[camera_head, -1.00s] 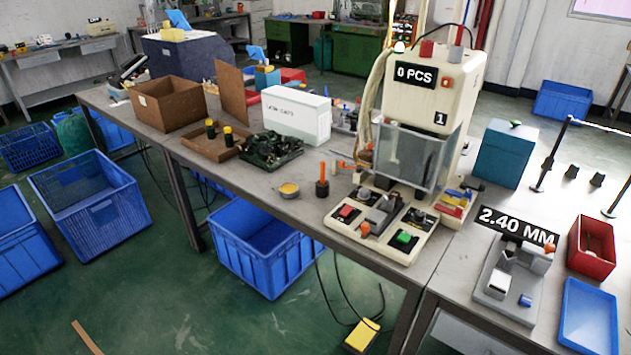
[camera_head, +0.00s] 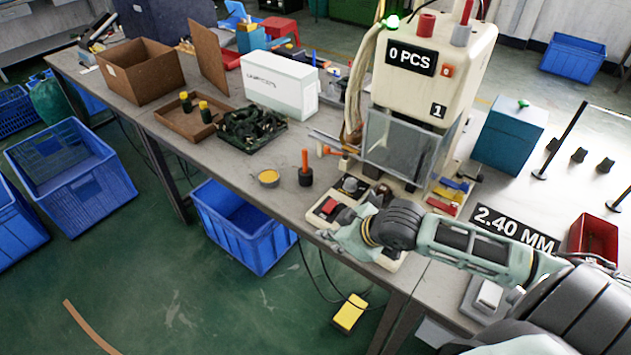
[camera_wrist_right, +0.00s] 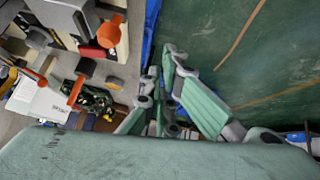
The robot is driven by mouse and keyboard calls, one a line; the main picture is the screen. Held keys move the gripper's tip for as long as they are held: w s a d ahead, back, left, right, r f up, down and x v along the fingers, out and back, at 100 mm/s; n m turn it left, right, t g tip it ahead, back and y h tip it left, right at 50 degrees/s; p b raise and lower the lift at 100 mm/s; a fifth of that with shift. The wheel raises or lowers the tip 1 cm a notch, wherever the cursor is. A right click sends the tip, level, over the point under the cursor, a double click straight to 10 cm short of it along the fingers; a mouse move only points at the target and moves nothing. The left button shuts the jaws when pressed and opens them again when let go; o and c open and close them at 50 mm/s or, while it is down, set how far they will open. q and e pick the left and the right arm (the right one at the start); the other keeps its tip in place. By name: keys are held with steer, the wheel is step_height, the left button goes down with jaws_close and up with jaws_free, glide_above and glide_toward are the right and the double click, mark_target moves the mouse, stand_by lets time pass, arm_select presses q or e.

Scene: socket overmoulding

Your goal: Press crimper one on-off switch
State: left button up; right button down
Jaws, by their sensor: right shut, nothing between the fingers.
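Crimper one (camera_head: 455,62) is the beige machine with a "1" label and a "0 PCS" display (camera_head: 410,57). A small red-orange switch (camera_head: 447,71) sits on its upper front. A red button (camera_head: 331,207) shows on its base panel; the green button seen earlier is hidden behind my right arm. I cannot tell which is the on-off switch. A lamp (camera_head: 392,22) on top glows green. My right gripper (camera_head: 338,240) is shut and empty at the panel's front edge; contact cannot be told. Its closed fingers also show in the right wrist view (camera_wrist_right: 160,85). My left gripper is out of view.
A clear guard (camera_head: 398,145) covers the crimper's front. An orange-handled tool (camera_head: 305,170) and a yellow-filled dish (camera_head: 268,178) stand left of it. A yellow pedal (camera_head: 349,314) lies on the floor. A blue crate (camera_head: 240,235) sits below the table.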

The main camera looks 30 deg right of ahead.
steer(key=w+d+r+t, duration=0.1)
steer(key=w+d+r, duration=0.6)
steer(key=d+r, duration=0.2)
steer(key=shift+t, duration=0.4)
steer(key=shift+r, duration=0.1)
steer(key=shift+w, duration=0.1)
steer(key=p, duration=0.2)
glide_above(331, 204)
steer(key=f, duration=0.4)
steer(key=a+f, duration=0.1)
steer(key=f, duration=0.2)
steer(key=shift+w+f, duration=0.1)
steer(key=shift+d+f, duration=0.2)
steer(key=shift+f, duration=0.45)
steer(key=shift+d+f, duration=0.15)
steer(key=shift+f, duration=0.45)
steer(key=shift+d+f, duration=0.15)
steer(key=shift+f, duration=0.45)
